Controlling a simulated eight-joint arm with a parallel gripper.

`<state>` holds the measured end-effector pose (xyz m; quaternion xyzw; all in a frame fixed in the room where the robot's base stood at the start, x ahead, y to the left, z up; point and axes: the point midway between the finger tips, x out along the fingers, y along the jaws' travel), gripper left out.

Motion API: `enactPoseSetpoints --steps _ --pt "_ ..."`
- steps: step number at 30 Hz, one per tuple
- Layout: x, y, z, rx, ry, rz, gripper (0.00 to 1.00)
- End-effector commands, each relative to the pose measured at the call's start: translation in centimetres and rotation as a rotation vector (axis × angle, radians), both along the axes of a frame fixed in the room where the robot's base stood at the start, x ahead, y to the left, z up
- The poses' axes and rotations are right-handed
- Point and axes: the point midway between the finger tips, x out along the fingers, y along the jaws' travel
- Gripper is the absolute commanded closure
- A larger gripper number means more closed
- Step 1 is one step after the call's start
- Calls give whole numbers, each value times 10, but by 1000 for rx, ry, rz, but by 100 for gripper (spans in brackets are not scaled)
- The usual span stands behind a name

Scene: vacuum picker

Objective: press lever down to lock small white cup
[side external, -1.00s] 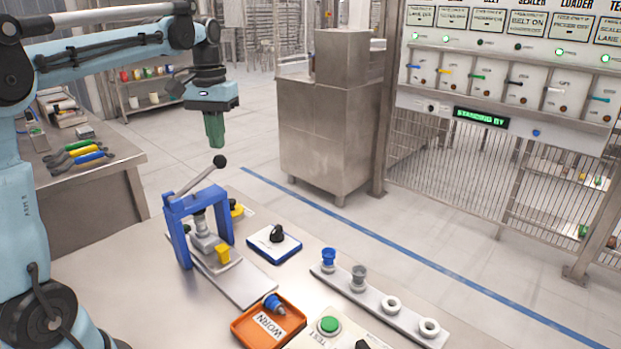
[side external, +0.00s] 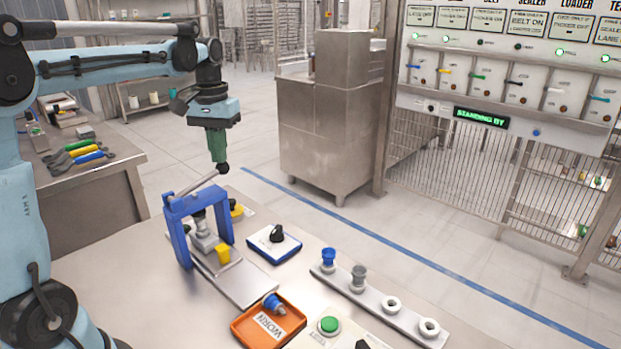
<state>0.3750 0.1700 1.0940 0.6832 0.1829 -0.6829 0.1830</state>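The blue press frame (side external: 196,203) stands on the steel table at left, with a grey plunger (side external: 199,221) hanging inside it. Its metal lever (side external: 196,184) slants up to the right and ends in a black knob (side external: 222,168). My gripper (side external: 217,160) has green fingers pointing down. They look shut, with no gap visible, and their tips appear to touch the top of the knob. A pale grey-white piece (side external: 206,240) sits under the plunger; I cannot tell whether it is the small white cup.
An orange tray (side external: 240,332) marked WORN holds a blue cup (side external: 273,302). A blue-edged box (side external: 275,243) with a black knob lies right of the press. A rack (side external: 405,321) holds a blue cup, a grey cup and white rings. A green button (side external: 329,325) is at front.

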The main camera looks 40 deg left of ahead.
Motion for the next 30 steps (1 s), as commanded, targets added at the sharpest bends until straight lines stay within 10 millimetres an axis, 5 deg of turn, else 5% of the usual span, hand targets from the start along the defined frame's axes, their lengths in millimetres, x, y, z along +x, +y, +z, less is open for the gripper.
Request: enactPoseSetpoints --steps 30 --pt "0 0 -37 0 1 0 100"
